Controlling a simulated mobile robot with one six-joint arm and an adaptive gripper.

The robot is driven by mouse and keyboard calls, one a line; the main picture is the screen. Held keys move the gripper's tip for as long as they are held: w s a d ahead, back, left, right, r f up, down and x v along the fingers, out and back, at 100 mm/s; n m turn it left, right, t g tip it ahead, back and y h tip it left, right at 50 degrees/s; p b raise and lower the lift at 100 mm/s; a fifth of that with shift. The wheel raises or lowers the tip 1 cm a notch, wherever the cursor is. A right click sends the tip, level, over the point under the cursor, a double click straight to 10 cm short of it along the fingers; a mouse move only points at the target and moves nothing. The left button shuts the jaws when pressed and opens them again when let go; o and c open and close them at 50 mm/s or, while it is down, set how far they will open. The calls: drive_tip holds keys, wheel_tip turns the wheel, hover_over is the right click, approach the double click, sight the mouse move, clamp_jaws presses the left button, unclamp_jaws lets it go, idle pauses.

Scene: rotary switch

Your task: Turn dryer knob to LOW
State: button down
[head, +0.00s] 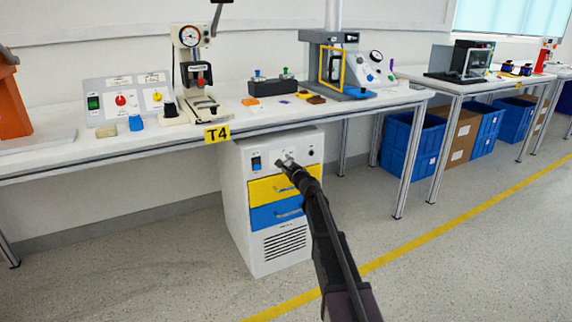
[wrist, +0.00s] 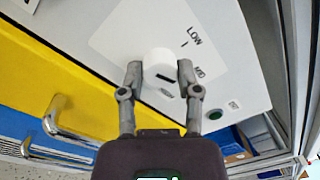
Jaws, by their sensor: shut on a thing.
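The dryer is a white cabinet (head: 240,225) under the bench, with a control panel above its drawers. Its round white knob (wrist: 157,64) shows in the wrist view with a short dark mark on its face. LOW is printed up and right of the knob, beside a small tick. Another label, apparently MID, is to its right, and a partly hidden label is below. My gripper (wrist: 158,76) has one finger on each side of the knob and is shut on it. In the head view, my gripper (head: 284,161) reaches the panel and hides the knob.
A yellow drawer (head: 272,189) and a blue drawer (head: 277,213) with protruding handles are just below the panel. A green button (wrist: 233,105) is on the panel. The bench edge with the T4 sign (head: 216,133) overhangs above. The floor in front is clear.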

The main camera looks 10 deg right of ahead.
drive_tip(key=n, duration=0.7)
drive_tip(key=shift+w+n+y, duration=0.2)
drive_tip(key=shift+n+y, duration=0.1)
drive_tip(key=shift+y, duration=0.1)
drive_tip(key=n, duration=0.7)
drive_tip(key=shift+c, duration=1.5)
unclamp_jaws()
drive_tip(key=shift+s, duration=0.1)
